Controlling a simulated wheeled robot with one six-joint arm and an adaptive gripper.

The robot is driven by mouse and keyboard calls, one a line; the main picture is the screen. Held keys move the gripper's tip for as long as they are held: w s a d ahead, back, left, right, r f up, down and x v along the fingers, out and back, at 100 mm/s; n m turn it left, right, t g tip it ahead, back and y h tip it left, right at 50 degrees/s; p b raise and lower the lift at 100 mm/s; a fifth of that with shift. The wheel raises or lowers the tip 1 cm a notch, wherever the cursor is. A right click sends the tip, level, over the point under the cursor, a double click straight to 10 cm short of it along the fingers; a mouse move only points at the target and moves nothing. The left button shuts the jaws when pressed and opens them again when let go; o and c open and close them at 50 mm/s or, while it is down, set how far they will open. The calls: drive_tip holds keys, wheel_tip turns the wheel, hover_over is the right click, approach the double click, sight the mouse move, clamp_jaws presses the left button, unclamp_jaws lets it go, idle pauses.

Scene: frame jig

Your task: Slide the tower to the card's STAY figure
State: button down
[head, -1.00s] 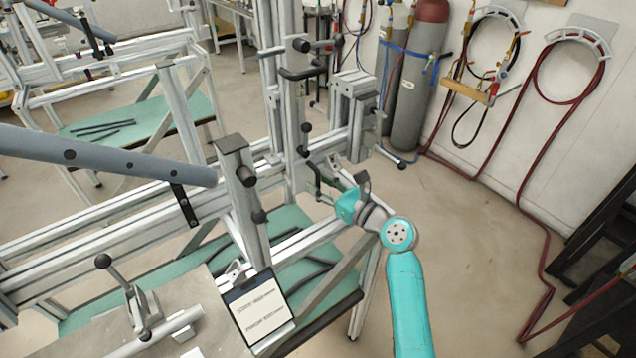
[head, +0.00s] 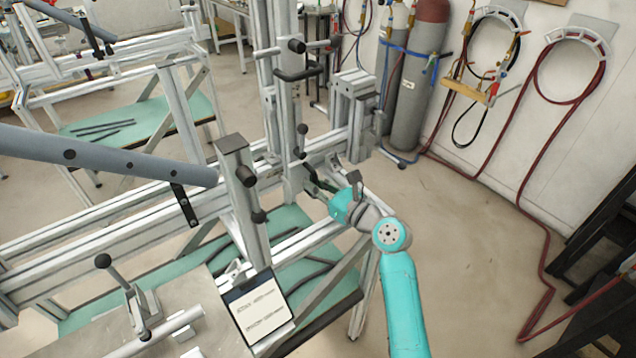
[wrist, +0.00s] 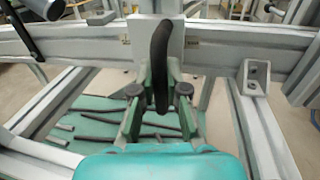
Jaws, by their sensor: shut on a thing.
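The tower (head: 285,105) is an upright aluminium post on the long horizontal beam (head: 105,237), with black handles and levers. My gripper (head: 318,188) is at the tower's foot. In the wrist view my gripper (wrist: 160,92) is shut on a dark curved handle (wrist: 161,45) in front of the tower's pale plate (wrist: 177,35). The handle's lower part stands between the fingers. The card (head: 262,308) is on a clipboard at the lower middle; its printed lines are too small to read. Small marks (wrist: 125,42) show on the beam beside the plate.
A second upright post (head: 243,205) with black knobs stands left of the tower, and a thick grey tube (head: 95,158) reaches in from the left. An end block (head: 352,100) stands right of the tower. Gas cylinders (head: 420,80) stand behind.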

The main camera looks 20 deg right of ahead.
drive_tip(key=shift+s+a, duration=0.15)
drive_tip(key=shift+a, duration=0.4)
drive_tip(key=c, duration=1.2)
unclamp_jaws()
drive_tip(key=shift+d, duration=0.1)
drive_tip(key=v, duration=1.2)
